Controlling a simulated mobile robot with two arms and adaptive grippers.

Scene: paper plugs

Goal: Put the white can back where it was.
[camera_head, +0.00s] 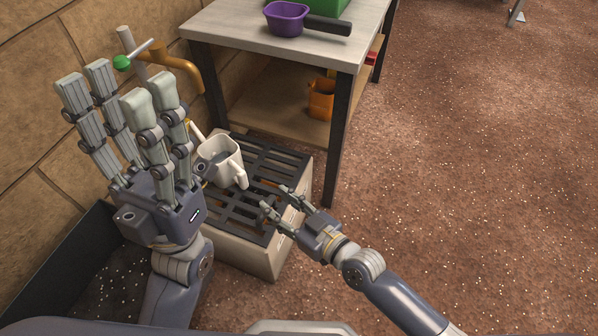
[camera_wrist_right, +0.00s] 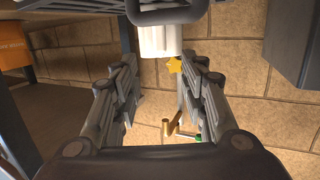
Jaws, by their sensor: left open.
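The white can (camera_head: 224,165) stands upright on the dark slatted grate (camera_head: 262,160) of a pale box, below the brown tap. Its spout points up to the left. My right gripper (camera_head: 278,199) is open and empty, low over the front right part of the grate, to the right of the can and apart from it. In the right wrist view, a white shape (camera_wrist_right: 158,42), likely the can, shows beyond the spread fingers. My left gripper (camera_head: 118,88) is open and empty with its fingers pointing up, left of the can and nearer the camera.
A brown tap (camera_head: 183,62) with a green handle end (camera_head: 122,62) comes from the tiled wall. A table (camera_head: 225,25) behind the grate holds a purple pan (camera_head: 286,18). An orange container (camera_head: 321,99) stands on its lower shelf. The floor at right is clear.

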